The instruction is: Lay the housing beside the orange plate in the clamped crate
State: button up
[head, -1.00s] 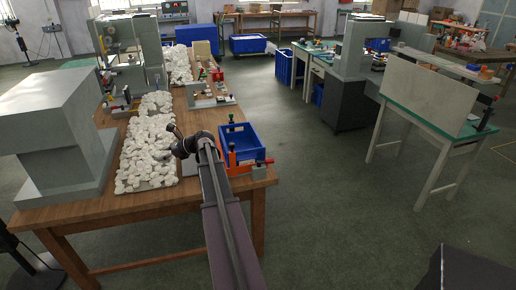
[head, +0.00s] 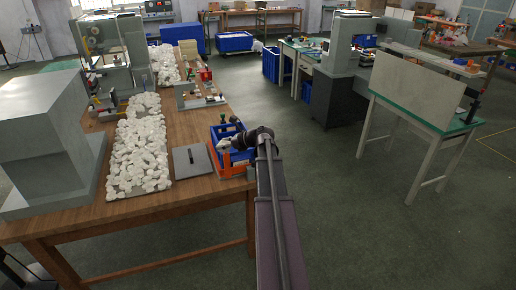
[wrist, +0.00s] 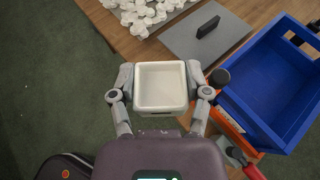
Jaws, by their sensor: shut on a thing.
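My gripper (wrist: 160,85) is shut on the housing (wrist: 161,86), a white, square, open-topped box, held level between the two fingers in the wrist view. In the head view my gripper (head: 230,142) and the pale housing (head: 223,144) are over or near the blue crate (head: 214,133); the exact height cannot be told. The crate in the wrist view (wrist: 245,95) lies right of the housing, its visible inside bare blue. Orange material (wrist: 235,132) shows along the crate's outer near side, also in the head view (head: 237,168). No orange plate is visible inside the crate.
A grey plate with a black bar (wrist: 207,27) lies beside the crate on the wooden table (head: 150,200). White parts (head: 140,150) fill a board further left. A red-handled clamp (wrist: 245,165) stands at the crate's near corner. A fixture (head: 200,96) stands behind.

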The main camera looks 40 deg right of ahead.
aim_at(232, 150)
jog(key=z, duration=0.1)
jog(key=i, duration=1)
jog(key=z, duration=0.3)
